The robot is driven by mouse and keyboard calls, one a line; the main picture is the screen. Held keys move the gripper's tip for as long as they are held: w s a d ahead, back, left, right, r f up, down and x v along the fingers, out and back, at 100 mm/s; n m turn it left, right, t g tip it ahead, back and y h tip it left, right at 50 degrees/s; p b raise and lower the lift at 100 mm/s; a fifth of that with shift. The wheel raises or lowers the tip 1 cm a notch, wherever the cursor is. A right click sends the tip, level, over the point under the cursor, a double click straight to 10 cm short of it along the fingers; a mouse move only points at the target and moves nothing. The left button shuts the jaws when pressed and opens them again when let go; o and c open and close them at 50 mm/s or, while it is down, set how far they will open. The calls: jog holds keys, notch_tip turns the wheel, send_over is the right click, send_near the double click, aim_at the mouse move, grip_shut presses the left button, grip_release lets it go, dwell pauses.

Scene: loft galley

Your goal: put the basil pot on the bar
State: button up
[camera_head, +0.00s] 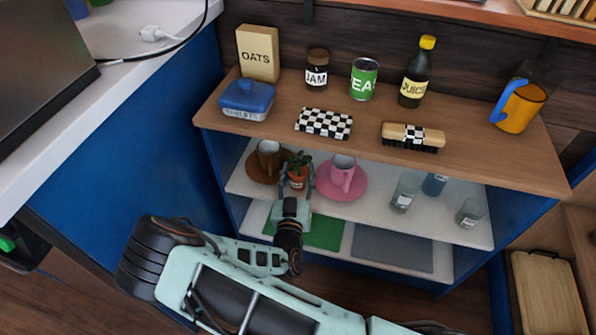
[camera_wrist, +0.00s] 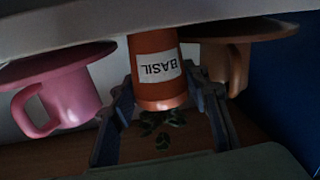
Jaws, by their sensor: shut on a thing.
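The basil pot (camera_head: 298,182) is a small terracotta pot with green leaves, in the white middle shelf of the blue unit. It shows upside down in the wrist view (camera_wrist: 156,88), with a white BASIL label. My gripper (camera_head: 298,187) is shut on the pot, with one finger on each side in the wrist view (camera_wrist: 162,95). I cannot tell whether the pot touches the shelf. A wooden top (camera_head: 285,97) lies above the shelf, and a white counter (camera_head: 130,75) stands at the left. Neither is marked as the bar.
A brown mug (camera_head: 268,155) stands close left of the pot and a pink mug (camera_head: 342,175) close right, on saucers. Glasses (camera_head: 404,192) stand further right. The wooden top overhangs the shelf and carries oats, jam, a can, a bottle, a brush and an orange jug (camera_head: 520,107).

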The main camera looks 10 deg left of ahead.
jog(key=o, duration=0.9)
jog(key=shift+f, duration=0.15)
jog(key=o, duration=0.5)
jog(key=shift+c, duration=0.2)
